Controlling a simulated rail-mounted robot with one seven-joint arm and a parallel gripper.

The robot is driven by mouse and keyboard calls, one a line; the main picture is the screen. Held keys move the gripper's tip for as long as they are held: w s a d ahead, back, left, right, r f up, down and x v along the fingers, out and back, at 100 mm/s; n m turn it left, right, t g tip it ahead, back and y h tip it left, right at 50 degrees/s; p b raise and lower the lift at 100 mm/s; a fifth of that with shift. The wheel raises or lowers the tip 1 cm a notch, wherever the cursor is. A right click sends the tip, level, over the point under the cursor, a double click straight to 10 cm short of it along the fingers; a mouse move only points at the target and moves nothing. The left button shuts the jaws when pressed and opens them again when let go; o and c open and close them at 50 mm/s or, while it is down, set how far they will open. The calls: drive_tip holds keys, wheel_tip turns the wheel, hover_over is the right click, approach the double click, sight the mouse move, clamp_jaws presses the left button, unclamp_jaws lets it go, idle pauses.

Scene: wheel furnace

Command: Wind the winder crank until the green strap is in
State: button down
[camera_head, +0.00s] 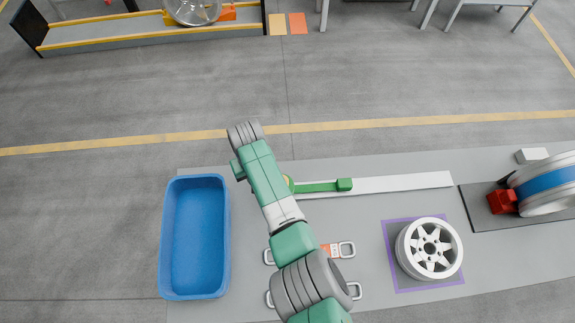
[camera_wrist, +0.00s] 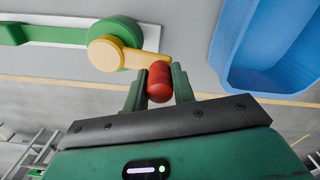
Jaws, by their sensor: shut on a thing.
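The winder (camera_wrist: 122,34) shows in the wrist view as a green round body with a yellow crank (camera_wrist: 108,54) on it. A red knob (camera_wrist: 159,82) stands at the outer end of the crank's arm. My gripper (camera_wrist: 158,87) is shut on this knob, one finger at each side. The green strap (camera_head: 318,187) runs right from the winder along a white strip and ends in a green block (camera_head: 344,184) in the head view. It also shows in the wrist view (camera_wrist: 55,34). In the head view my arm hides the knob and most of the winder.
A blue bin (camera_head: 226,240) stands left of my arm. A white wheel (camera_head: 429,248) lies on a purple-edged mat (camera_head: 396,284). A blue-banded drum (camera_head: 548,184) with a red block (camera_head: 502,202) is at far right. Metal handles (camera_head: 347,249) lie beside my arm.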

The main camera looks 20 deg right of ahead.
drive_tip(key=shift+f, duration=0.1)
drive_tip(key=shift+s+a+r+p, duration=0.1)
drive_tip(key=shift+s+r+p, duration=0.25)
drive_tip(key=shift+p, duration=0.45)
drive_tip(key=s+p, duration=0.1)
drive_tip(key=p, duration=0.1)
drive_tip(key=s+p, duration=0.2)
drive_tip(key=shift+s+f, duration=0.3)
drive_tip(key=shift+f, duration=0.05)
drive_tip(key=shift+r, duration=0.1)
